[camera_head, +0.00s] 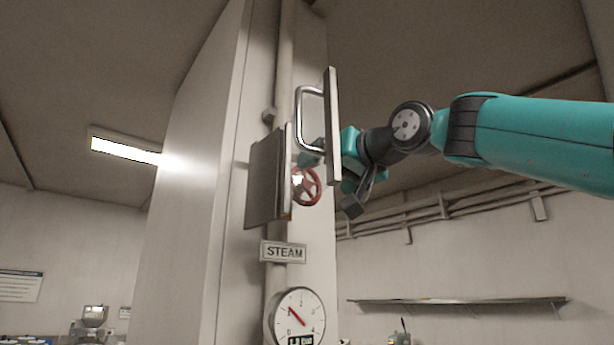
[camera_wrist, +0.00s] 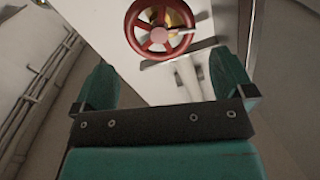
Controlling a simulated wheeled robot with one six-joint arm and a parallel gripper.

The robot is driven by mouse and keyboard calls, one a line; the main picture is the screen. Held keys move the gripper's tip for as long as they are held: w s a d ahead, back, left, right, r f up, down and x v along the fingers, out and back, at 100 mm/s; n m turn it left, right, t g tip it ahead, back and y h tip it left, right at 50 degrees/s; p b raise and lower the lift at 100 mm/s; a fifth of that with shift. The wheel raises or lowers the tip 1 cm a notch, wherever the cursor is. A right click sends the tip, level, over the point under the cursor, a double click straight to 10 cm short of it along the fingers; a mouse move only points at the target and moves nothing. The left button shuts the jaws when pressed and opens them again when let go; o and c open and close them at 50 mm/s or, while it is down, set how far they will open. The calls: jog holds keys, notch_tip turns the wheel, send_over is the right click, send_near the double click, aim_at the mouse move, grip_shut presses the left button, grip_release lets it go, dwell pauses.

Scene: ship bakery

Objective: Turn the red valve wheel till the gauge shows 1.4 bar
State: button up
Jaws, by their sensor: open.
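The red valve wheel (camera_head: 306,186) is mounted inside a wall box on the pillar, partly hidden by the door panels in the head view. In the wrist view the wheel (camera_wrist: 133,37) is at the top, with a pale hub and brass behind it. My gripper (camera_wrist: 162,60) is open, its two teal fingers spread wide and empty, the wheel ahead of them and apparently not touched. In the head view a door panel hides part of the gripper. The round gauge (camera_head: 311,302) is below; its red needle points up-left near 1. Its small display is hard to read.
A pale panel (camera_head: 332,125) with a metal handle (camera_head: 300,107) stands out close to my gripper. A grey panel (camera_head: 264,185) is left of the wheel. A STEAM sign (camera_head: 283,252) sits above the gauge. A wall shelf (camera_head: 460,300) is at lower right.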

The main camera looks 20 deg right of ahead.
aim_at(307, 206)
jog(key=shift+p+x, duration=1.1)
jog(key=shift+x, duration=2.2)
jog(key=shift+c, duration=0.2)
